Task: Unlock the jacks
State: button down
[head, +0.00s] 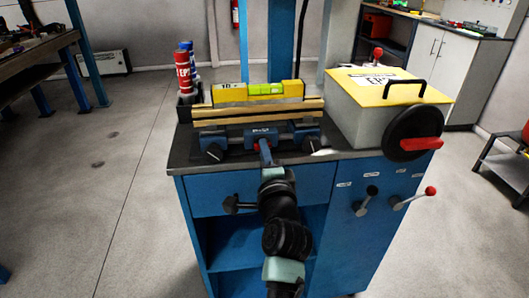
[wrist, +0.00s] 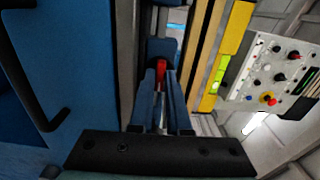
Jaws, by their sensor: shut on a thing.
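The blue jacks (head: 240,140) sit on the cabinet top under a stack of wooden boards (head: 215,116), with black knobs at their left and right ends. My gripper (head: 264,152) reaches them from the front, at the middle. In the wrist view my gripper (wrist: 161,92) has its two blue fingers closed around a small red part (wrist: 161,74), seen between the fingertips. My fingers hide most of it, so I cannot tell its full shape or whether it is turned. The boards (wrist: 207,50) run just right of the fingers in that view.
A yellow spirit level (head: 262,91) lies on the boards. A grey box with a yellow lid (head: 385,84) and black handwheel (head: 414,133) stands at right. A red can (head: 184,72) stands at left. Levers (head: 366,200) stick out of the cabinet front (head: 345,245). The floor left is clear.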

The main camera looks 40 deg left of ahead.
jog(key=shift+f, duration=0.1)
jog(key=shift+n+b, duration=4.85)
jog(key=shift+n, duration=4.15)
jog(key=c, duration=1.2)
grip_release()
jog(key=shift+o, duration=0.2)
jog(key=v, duration=1.3)
jog(key=shift+p, duration=0.45)
